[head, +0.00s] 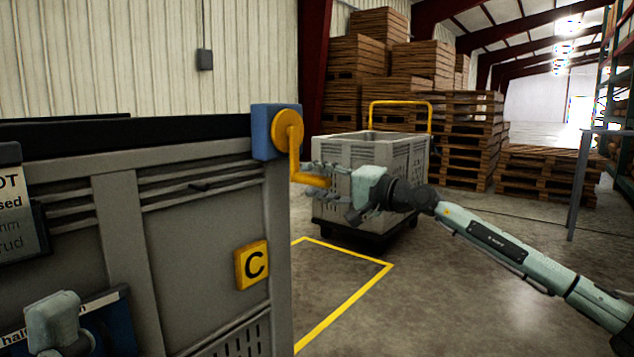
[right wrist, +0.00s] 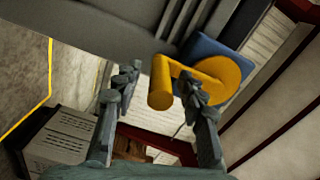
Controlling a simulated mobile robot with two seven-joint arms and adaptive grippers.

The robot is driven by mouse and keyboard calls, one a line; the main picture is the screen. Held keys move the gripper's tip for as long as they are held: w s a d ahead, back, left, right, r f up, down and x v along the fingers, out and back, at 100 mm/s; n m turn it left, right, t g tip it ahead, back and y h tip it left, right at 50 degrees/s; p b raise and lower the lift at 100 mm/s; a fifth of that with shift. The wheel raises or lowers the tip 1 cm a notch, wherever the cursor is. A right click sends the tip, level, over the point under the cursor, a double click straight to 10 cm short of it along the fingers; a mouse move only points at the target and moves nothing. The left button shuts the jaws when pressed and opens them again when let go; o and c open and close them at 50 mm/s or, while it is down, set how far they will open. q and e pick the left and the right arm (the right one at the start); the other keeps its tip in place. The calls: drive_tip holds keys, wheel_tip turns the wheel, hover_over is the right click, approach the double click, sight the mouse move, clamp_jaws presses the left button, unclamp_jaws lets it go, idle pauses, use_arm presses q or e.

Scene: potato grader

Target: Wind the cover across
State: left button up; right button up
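A grey crate (head: 120,200) fills the left side of the head view, with a black band, perhaps the cover (head: 130,129), along its top. At its corner is a blue box (head: 262,133) with a yellow crank (head: 290,133). The crank arm hangs down and its grip points right; the crank also shows in the right wrist view (right wrist: 218,80). My right gripper (head: 318,180) is open at the crank grip. In the right wrist view its fingers (right wrist: 160,90) stand on both sides of the grip, with gaps. My left gripper (head: 60,320) shows partly at bottom left, its fingers unclear.
A grey crate on a yellow-handled cart (head: 400,150) stands behind my right gripper. Wooden pallets (head: 480,130) are stacked beyond. Yellow floor lines (head: 345,305) mark open floor right of the crate.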

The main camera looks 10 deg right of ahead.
drive_tip(key=shift+s+d, duration=0.1)
drive_tip(key=v, duration=1.1)
drive_tip(key=shift+s+d, duration=0.25)
drive_tip(key=shift+s, duration=0.1)
